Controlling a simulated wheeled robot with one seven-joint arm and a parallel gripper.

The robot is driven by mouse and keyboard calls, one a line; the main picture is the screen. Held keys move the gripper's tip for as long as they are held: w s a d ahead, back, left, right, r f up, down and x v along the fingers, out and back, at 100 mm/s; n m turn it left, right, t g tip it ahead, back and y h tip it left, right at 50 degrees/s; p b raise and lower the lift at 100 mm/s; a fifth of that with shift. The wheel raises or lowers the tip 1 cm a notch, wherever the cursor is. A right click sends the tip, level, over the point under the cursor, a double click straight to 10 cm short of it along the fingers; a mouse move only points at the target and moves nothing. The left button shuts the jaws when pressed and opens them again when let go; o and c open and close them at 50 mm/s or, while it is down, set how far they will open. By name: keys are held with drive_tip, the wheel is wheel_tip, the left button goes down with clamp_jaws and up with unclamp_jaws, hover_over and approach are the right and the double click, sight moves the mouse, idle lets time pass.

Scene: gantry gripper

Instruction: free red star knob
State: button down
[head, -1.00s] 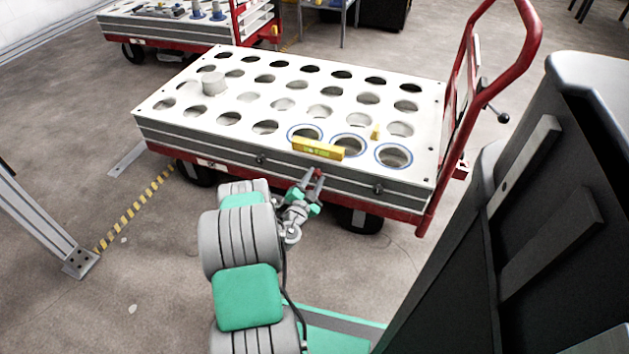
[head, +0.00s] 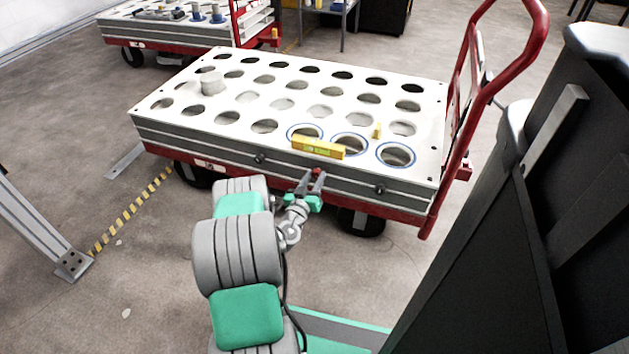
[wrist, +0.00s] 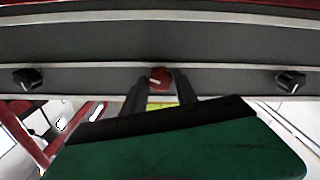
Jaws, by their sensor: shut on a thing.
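The red star knob (wrist: 160,78) sits on the grey side face of the white-topped cart (head: 225,130), between two black knobs. My gripper (head: 316,176) is at that side face, with its fingertips on either side of the red knob. In the wrist view my gripper (wrist: 160,85) is shut on the red knob, one finger on its left and one on its right. In the head view only a small red spot of the knob (head: 317,172) shows between the fingertips.
Black knobs (wrist: 27,79) (wrist: 290,81) flank the red one on the same face. A yellow level (head: 318,148) lies on the cart top near the front edge. The red push handle (head: 535,50) rises at the right. A grey post (head: 40,225) stands at left.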

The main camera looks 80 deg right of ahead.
drive_tip(key=n+b, duration=0.1)
drive_tip(key=n, duration=0.4)
drive_tip(key=shift+n, duration=0.3)
drive_tip(key=n, duration=0.5)
drive_tip(key=shift+b, duration=0.3)
drive_tip(key=n, duration=1.1)
drive_tip(key=shift+n, duration=0.3)
drive_tip(key=c, duration=1)
unclamp_jaws()
drive_tip(key=shift+o, duration=0.2)
